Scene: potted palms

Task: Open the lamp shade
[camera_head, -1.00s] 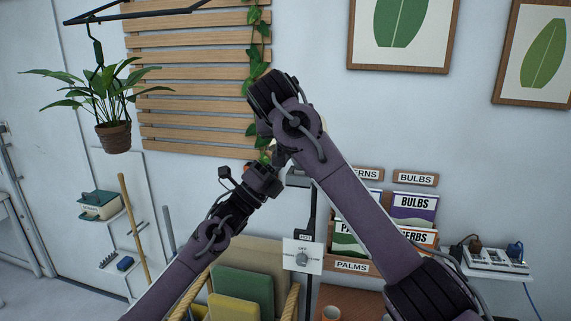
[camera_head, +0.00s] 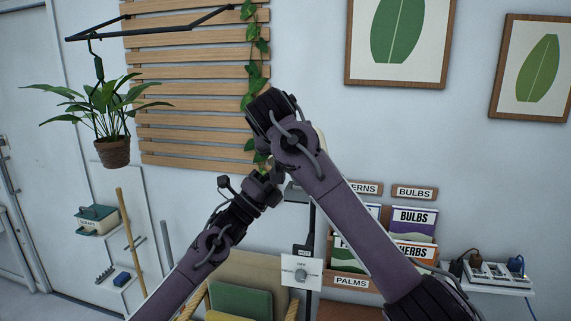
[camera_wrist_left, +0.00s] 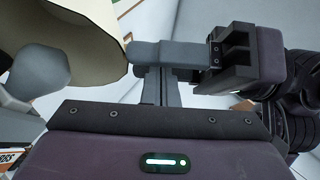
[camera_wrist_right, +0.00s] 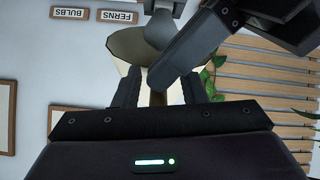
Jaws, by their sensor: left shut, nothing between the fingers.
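The cream lamp shade (camera_wrist_left: 85,28) fills the upper left of the left wrist view, with a rounded grey part (camera_wrist_left: 40,72) at its opening. It also shows ahead in the right wrist view (camera_wrist_right: 127,43). In the head view my right arm hides most of it. The dark lamp post (camera_head: 313,222) stands below. My left gripper (camera_wrist_left: 158,78) is shut and empty beside the shade; its dark fingers cross the right wrist view. My right gripper (camera_wrist_right: 157,85) has its fingers apart, close to the shade rim; contact is unclear. A tan strip shows between those fingers.
A white dial panel (camera_head: 301,273) is at the lamp post. A seed-packet rack (camera_head: 350,282) and a power strip (camera_head: 497,274) are to the right. A hanging potted plant (camera_head: 113,152) and slatted trellis (camera_head: 190,100) are to the left.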

